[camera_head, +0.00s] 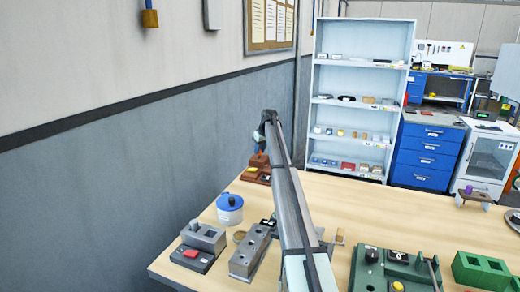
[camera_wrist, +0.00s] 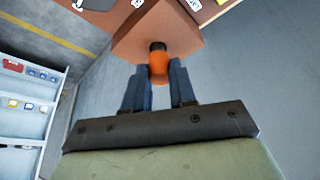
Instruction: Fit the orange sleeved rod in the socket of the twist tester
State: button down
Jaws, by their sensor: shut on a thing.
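The orange sleeved rod (camera_wrist: 158,70) is between the fingertips of my gripper (camera_wrist: 159,76) in the wrist view. My gripper is shut on it. The rod's dark end (camera_wrist: 157,46) points at a reddish-brown block (camera_wrist: 190,32), which appears to be part of the twist tester. I cannot tell whether that end is in the socket or only in front of it. In the head view the reddish-brown device (camera_head: 258,160) stands at the far left end of the table. My gripper is just above it there, small and partly hidden by my arm, and the rod cannot be made out.
A blue-lidded jar (camera_head: 230,209), a grey unit with a red button (camera_head: 203,243) and a grey socketed block (camera_head: 250,252) stand left of my arm. A green device (camera_head: 392,273) and a green two-hole block (camera_head: 483,272) are at the front right.

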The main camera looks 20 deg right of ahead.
jog(key=shift+f, duration=0.2)
jog(key=c, duration=0.8)
grip_release()
jog(key=shift+c, duration=0.2)
jog(key=v, duration=1.3)
jog(key=shift+s+r, duration=0.15)
jog(key=shift+r, duration=0.2)
jog(key=shift+d, duration=0.1)
